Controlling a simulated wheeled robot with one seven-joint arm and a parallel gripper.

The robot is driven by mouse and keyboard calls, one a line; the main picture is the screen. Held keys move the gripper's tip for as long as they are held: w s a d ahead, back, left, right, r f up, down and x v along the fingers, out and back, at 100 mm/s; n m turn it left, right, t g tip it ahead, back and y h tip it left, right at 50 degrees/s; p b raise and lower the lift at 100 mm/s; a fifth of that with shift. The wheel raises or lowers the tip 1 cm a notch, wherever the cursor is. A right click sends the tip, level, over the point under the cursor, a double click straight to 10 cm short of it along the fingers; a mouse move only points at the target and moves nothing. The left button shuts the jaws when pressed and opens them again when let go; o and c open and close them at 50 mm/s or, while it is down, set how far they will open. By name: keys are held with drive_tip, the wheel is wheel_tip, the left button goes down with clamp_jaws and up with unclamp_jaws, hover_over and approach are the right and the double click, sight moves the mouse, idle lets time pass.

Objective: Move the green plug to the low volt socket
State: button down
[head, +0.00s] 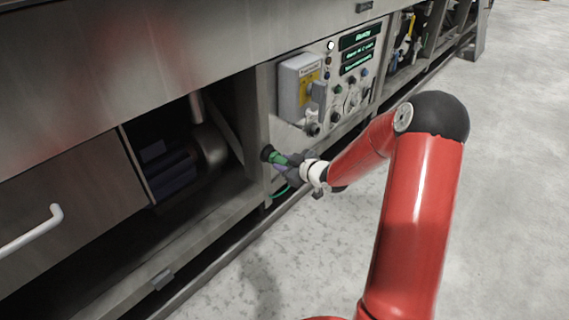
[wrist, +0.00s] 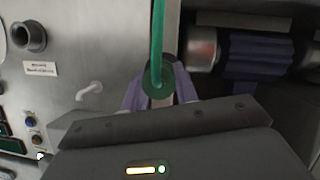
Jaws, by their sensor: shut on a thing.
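The green plug (head: 278,158) is between the fingers of my gripper (head: 285,163), beside the edge of the panel. In the wrist view the purple-grey fingers of my gripper (wrist: 160,92) are closed on both sides of the plug (wrist: 158,78). Its green cable (wrist: 157,35) runs up the picture there. In the head view a dark round end (head: 267,152) shows at the plug's far side; I cannot tell whether it is a socket or part of the plug. A round grey socket (wrist: 28,36) with a white label shows in the wrist view. The label is not readable.
A grey box with a yellow label (head: 300,84) and a control panel with green displays (head: 358,58) are beyond my gripper. An open bay (head: 185,150) lies left. The floor at right is clear.

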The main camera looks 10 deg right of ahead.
drive_tip(key=shift+s+d, duration=0.1)
drive_tip(key=shift+s+d+p, duration=0.25)
drive_tip(key=shift+s+d, duration=0.45)
drive_tip(key=shift+s, duration=0.25)
drive_tip(key=shift+s+d+p, duration=0.2)
drive_tip(key=shift+s+d, duration=0.45)
drive_tip(key=shift+s, duration=0.25)
idle(0.3)
